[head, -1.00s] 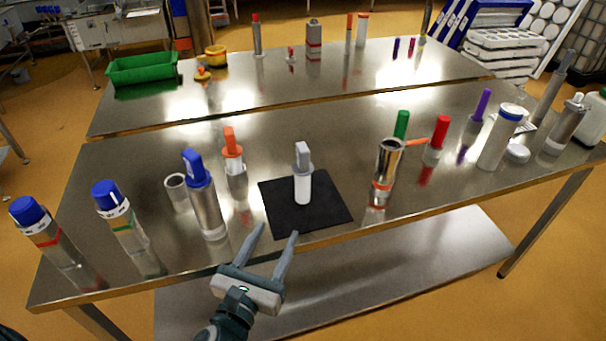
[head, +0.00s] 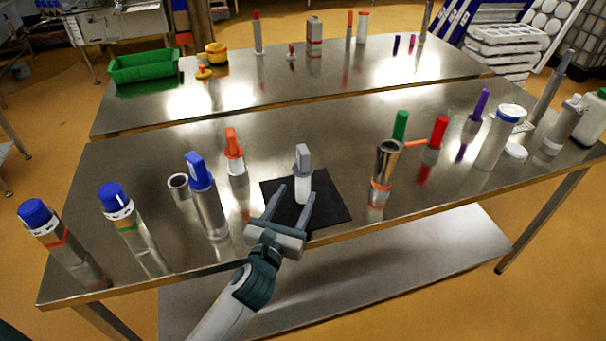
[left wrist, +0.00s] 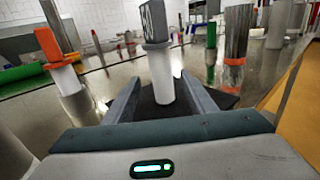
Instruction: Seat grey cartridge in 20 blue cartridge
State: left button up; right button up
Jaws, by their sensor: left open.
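The grey cartridge (head: 304,158), a grey handle on a white round body, stands upright on a black mat (head: 335,207) at the table's front middle. My right gripper is out of view.
An orange-topped piece (head: 234,145) and a short hollow ring (head: 178,186) stand left of the mat. An open steel tube (head: 388,160) stands to the right. Two blue-capped bottles (head: 117,203) stand at the front left. The table behind the mat is clear.

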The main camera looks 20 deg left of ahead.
aim_at(300, 189)
pick_arm(q)
jog(key=shift+w+r, duration=0.1)
jog(key=shift+w, duration=0.3)
jog(key=w, duration=0.1)
jog(key=w+p, duration=0.1)
jog(key=w, duration=0.2)
jog(key=shift+d+r+p, duration=0.1)
jog(key=shift+d+p, duration=0.15)
jog(key=shift+p, duration=0.1)
jog(key=shift+w, duration=0.2)
jog(key=shift+c, duration=0.6)
jog(key=c, duration=1.1)
